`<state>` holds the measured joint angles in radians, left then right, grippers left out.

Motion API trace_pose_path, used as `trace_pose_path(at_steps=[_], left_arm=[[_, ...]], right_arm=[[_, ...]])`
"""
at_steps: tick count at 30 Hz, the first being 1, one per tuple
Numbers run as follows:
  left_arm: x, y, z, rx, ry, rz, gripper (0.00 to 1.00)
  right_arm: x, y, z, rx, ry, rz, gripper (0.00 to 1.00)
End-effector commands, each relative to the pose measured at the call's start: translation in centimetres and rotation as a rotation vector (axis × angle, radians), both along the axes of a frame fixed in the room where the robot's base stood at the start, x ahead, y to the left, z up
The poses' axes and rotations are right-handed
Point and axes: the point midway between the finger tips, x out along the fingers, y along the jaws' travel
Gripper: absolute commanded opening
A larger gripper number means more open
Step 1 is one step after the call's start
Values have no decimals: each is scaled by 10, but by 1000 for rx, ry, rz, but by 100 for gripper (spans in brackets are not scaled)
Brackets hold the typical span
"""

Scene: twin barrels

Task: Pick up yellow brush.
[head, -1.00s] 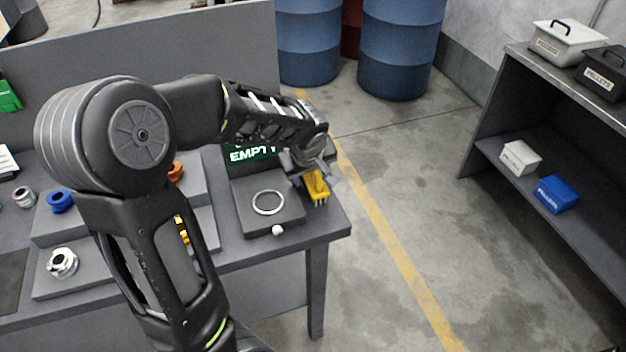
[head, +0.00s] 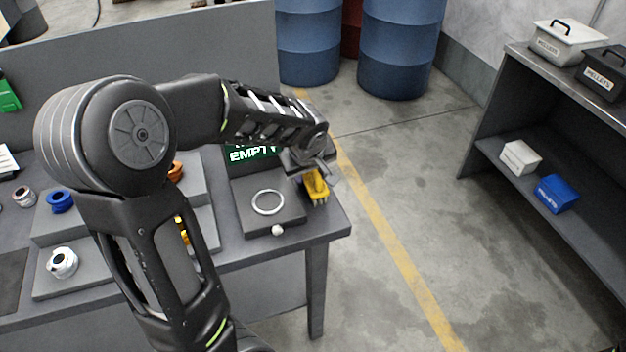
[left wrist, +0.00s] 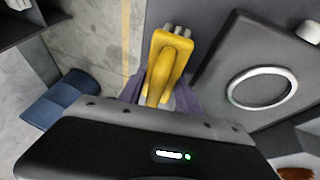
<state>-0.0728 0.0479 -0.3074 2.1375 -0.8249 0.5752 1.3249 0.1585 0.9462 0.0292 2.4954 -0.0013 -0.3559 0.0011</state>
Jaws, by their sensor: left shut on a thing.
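The yellow brush (head: 316,188) is at the right end of the grey workbench, under my left gripper (head: 312,175). My left gripper is shut on the brush. In the left wrist view the yellow brush (left wrist: 167,58) sticks out between the fingers (left wrist: 160,92), with pale bristle tufts at its far end. I cannot tell whether the brush still touches the bench top. My right gripper is not in view.
A dark block with a silver ring (head: 268,202) stands left of the brush, with a white knob (head: 277,230) in front. A green "EMPTY" sign (head: 252,153) is behind. Blue barrels (head: 397,45) stand beyond; a shelf (head: 560,120) is at right. The floor between is clear.

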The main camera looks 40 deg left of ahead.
Motion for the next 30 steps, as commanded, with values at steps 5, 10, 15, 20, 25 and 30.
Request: trace_pose_path(at_steps=[5,10,15,20,25,30], left_arm=[[0,0,0,0,-1,0,0],[1,0,6,1,-3,-1,0],[1,0,30,0,-6,0,0],[1,0,62,1,-6,0,0],[1,0,90,1,-4,0,0],[0,0,100,-1,-1,-2,0]], right_arm=[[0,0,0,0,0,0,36],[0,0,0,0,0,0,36],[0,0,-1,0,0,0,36],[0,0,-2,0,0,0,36],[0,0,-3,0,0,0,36],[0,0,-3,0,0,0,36]])
